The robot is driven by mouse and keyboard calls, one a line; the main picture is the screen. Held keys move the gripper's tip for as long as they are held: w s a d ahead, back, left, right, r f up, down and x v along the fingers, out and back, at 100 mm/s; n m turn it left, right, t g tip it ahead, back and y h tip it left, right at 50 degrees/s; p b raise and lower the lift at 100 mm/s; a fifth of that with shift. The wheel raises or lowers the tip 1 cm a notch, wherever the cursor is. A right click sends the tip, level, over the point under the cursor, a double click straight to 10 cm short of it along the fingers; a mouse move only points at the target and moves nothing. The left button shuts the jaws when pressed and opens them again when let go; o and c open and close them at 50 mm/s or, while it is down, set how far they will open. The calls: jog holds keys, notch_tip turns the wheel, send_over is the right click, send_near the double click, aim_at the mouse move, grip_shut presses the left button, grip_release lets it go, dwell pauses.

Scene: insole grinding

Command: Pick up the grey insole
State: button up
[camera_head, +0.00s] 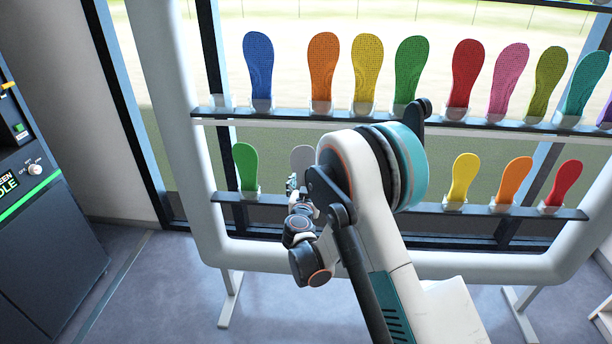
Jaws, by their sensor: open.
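The grey insole (302,157) stands upright on the lower shelf of the rack, right of a green insole. Its upper part shows. Its lower part is hidden behind my gripper and arm. My gripper (292,183) is small in this view and partly covered by my own wrist joints. It is open, in front of the lower left part of the grey insole. I cannot tell whether its fingers touch the insole.
The lower shelf (480,209) also holds a green insole (246,166) close on the left, and yellow (462,179), orange (515,181) and red (564,182) ones at right. The upper shelf (290,113) holds several coloured insoles. A dark machine (50,240) stands at far left.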

jog(key=t+y, duration=0.1)
send_near(302, 177)
jog(key=shift+n, duration=0.4)
jog(key=w+b, duration=0.1)
jog(key=w, duration=0.1)
jog(key=w+b, duration=0.1)
jog(key=w, duration=0.2)
jog(key=shift+w+d+f, duration=0.1)
jog(key=shift+f, duration=0.1)
jog(key=w+b, duration=0.1)
jog(key=w, duration=0.1)
jog(key=w+b, duration=0.1)
jog(key=w, duration=0.1)
jog(key=shift+w+d+f, duration=0.15)
jog(key=shift+d+f, duration=0.05)
jog(key=shift+w+r, duration=0.1)
jog(key=shift+w, duration=0.3)
jog(key=c, duration=1.2)
